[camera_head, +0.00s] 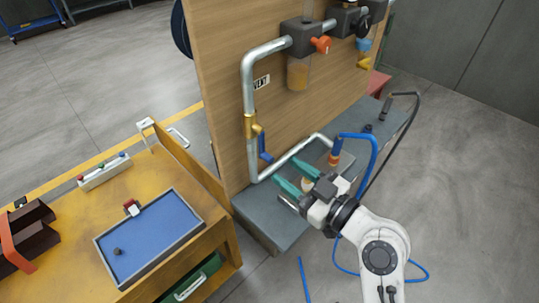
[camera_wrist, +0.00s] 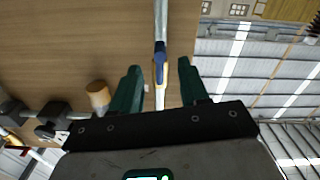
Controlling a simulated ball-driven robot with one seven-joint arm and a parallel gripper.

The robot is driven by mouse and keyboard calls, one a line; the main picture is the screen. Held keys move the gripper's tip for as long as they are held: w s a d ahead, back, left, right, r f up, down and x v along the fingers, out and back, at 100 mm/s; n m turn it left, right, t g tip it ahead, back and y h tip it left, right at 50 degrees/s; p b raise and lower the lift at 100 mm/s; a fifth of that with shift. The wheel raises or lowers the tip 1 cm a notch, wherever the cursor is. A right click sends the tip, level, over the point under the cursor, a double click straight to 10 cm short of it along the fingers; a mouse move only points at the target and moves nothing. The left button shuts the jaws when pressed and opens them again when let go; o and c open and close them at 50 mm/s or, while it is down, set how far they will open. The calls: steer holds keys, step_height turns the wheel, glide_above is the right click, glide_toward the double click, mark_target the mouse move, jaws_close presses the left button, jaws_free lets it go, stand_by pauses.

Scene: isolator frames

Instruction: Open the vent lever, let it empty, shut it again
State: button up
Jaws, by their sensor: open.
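A blue lever (camera_head: 265,148) hangs down from a brass valve (camera_head: 252,125) on the vertical grey pipe, on the wooden board. My gripper (camera_head: 286,171) has green fingers, open and apart, low in front of the board, below and right of the lever. In the wrist view, the blue lever (camera_wrist: 160,72) shows between the open fingers (camera_wrist: 160,64), in line with the pipe. I cannot tell how near it is; no contact shows. A clear bowl (camera_head: 298,75) with amber contents hangs under a dark block with an orange knob.
A blue hose (camera_head: 366,138) and a dark cable loop beside my arm at the right. A grey plinth (camera_head: 265,225) runs along the board's foot. A yellow bench (camera_head: 75,235) with a blue tray stands at left. Open floor lies at right.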

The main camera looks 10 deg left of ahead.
mark_target(270, 157)
steer(key=p+x, duration=0.1)
steer(key=x, duration=0.5)
steer(key=shift+a, duration=0.1)
jaws_close()
stand_by(0.3)
